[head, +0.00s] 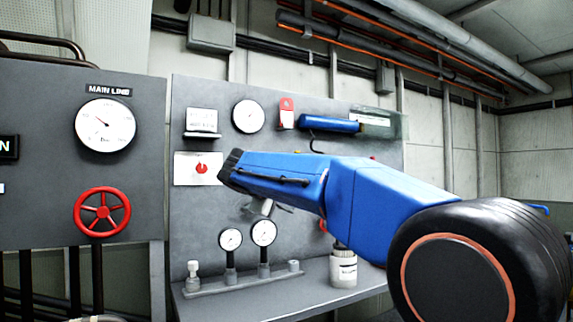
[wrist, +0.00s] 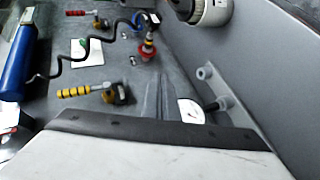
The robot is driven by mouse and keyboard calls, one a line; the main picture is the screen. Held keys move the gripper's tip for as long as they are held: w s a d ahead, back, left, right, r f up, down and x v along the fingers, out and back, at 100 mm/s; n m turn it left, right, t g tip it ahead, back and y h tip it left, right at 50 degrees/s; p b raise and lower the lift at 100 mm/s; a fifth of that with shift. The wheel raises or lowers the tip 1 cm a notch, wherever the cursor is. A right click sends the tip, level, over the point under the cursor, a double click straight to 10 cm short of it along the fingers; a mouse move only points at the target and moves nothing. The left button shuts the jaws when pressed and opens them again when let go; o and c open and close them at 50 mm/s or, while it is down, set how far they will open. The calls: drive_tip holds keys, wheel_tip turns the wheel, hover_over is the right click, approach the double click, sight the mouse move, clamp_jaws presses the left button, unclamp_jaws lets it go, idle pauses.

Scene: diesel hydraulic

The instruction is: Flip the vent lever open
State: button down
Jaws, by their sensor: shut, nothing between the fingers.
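My gripper (head: 265,208) is in front of the grey panel in the head view, partly behind my blue arm. In the wrist view its narrow grey fingers (wrist: 162,98) are together, with nothing between them. A lever with a yellow-and-black striped handle (wrist: 78,92) is on the panel left of the fingers, apart from them. A red-handled lever (wrist: 78,13) is farther up, and a red knob fitting (wrist: 147,48) is just above the fingertips. No label shows which of these is the vent lever. My arm hides this part of the panel in the head view.
A blue cylinder (head: 330,124) is mounted high on the panel; a black hose (wrist: 80,58) curls nearby. Two gauges (head: 263,232) (head: 230,239) stand above the shelf (head: 240,304). A white jar (head: 343,270) stands on the shelf. A red handwheel (head: 102,212) is at left.

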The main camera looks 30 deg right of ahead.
drive_tip(key=w+r+h, duration=0.5)
drive_tip(key=w+r, duration=0.8)
drive_tip(key=r, duration=0.1)
drive_tip(key=shift+w+r+h, duration=0.15)
drive_tip(key=shift+w+h, duration=0.05)
drive_tip(key=shift+h, duration=0.1)
drive_tip(key=x, duration=1)
drive_tip(key=shift+r, duration=0.1)
